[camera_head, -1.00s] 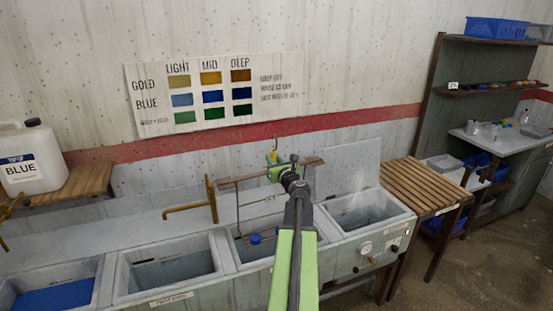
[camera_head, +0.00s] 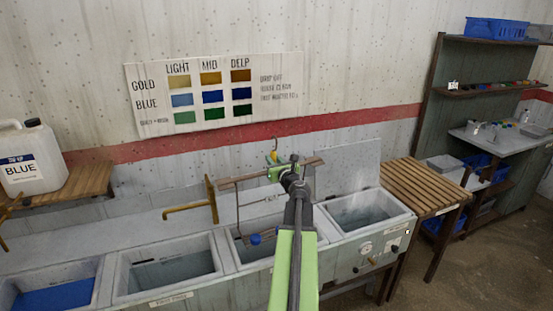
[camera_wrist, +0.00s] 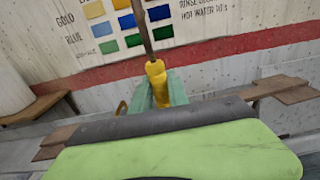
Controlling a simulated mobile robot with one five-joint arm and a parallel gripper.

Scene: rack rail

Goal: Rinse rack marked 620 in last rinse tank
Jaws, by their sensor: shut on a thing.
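The rack hangs from a wooden crossbar (camera_head: 238,181), with thin wire sides and a blue piece (camera_head: 256,239) low on it. My gripper (camera_head: 277,171) is shut on the rack's yellow grip (camera_head: 274,157). In the wrist view the yellow grip (camera_wrist: 157,84) sits between the green jaws (camera_wrist: 160,96), with the crossbar (camera_wrist: 268,88) running to both sides. The rack's lower part is over or inside the third tank (camera_head: 232,252); my arm hides part of both. I see no readable number on the rack.
The far-right tank (camera_head: 400,221) holds liquid and has a gauge on its front. A brass tap (camera_head: 190,207) stands behind the tanks. Left are another liquid-filled tank (camera_head: 121,275) and a blue-filled tank (camera_head: 97,287). A slatted table (camera_head: 424,183) stands at right.

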